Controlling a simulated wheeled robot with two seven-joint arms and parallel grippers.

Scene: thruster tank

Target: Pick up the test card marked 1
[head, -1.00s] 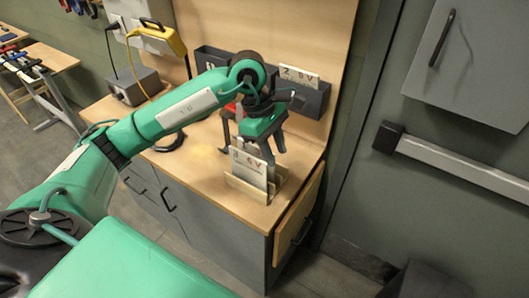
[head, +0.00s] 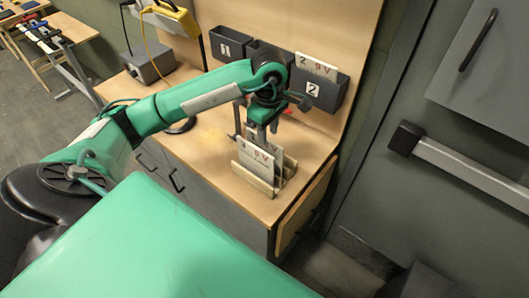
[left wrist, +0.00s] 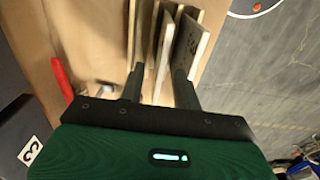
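A wooden rack (head: 246,179) on the bench holds upright cards. The front card (head: 262,171) reads 3 and 6V. Another card (head: 277,152) stands behind it with only a V showing; its number is hidden, so I cannot tell whether it is card 1. My left gripper (head: 262,135) points down at the rear of the rack. In the left wrist view its fingers (left wrist: 158,88) are apart, with a card edge (left wrist: 164,55) between them and another card (left wrist: 190,45) by the right finger. Contact is unclear. My right gripper is not in view.
Dark bins labelled 1 (head: 226,47) and 2 (head: 313,90) are on the back panel; a card marked 2, 9V (head: 317,66) stands in bin 2. A red object (left wrist: 61,80) lies left of the rack in the wrist view. A grey box (head: 150,66) is at the far left.

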